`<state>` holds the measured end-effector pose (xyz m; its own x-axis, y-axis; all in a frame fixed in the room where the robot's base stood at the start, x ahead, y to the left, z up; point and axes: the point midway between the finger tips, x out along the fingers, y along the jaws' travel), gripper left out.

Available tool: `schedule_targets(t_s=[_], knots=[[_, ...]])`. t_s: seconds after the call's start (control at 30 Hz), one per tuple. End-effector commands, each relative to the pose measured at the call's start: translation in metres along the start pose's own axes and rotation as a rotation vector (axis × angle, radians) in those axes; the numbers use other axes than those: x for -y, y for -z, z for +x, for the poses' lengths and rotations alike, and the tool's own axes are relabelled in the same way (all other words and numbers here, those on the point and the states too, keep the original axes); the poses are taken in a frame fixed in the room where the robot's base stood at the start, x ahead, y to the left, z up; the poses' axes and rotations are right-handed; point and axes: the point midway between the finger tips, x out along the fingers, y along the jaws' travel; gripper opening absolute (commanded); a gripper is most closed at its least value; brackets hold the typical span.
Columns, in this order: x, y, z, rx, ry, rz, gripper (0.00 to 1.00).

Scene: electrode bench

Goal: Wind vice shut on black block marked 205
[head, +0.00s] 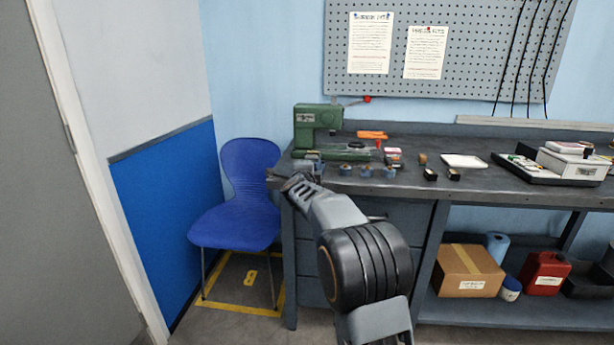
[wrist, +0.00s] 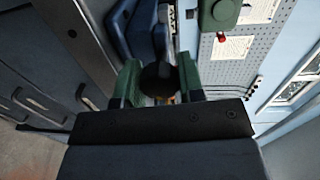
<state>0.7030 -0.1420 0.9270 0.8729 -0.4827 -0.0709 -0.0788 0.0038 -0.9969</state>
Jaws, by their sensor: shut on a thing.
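My gripper (head: 288,182) is at the left front corner of the bench. In the wrist view its green-lined fingers (wrist: 159,85) are shut on a dark round part (wrist: 158,78), which looks like the vice's handle. A dark blue body (wrist: 140,32), probably the vice, lies just beyond the fingers. I cannot make out a block marked 205 or how far apart the vice jaws stand.
A green machine (head: 318,118) with a red knob stands behind my gripper. A blue chair (head: 240,210) stands at the left.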

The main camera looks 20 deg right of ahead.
Motion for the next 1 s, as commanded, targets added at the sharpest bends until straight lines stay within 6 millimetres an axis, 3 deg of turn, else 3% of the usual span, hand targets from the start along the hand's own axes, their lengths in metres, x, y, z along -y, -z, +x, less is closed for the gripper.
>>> schedule_targets(t_s=[0.73,0.77,1.0], knots=[[0.0001,-0.0001,0.0001,0.005,0.0,0.072,0.12],[0.0001,-0.0001,0.0001,0.005,0.0,0.072,0.38],[0.0,0.0002,0.0001,0.005,0.0,0.071,0.61]])
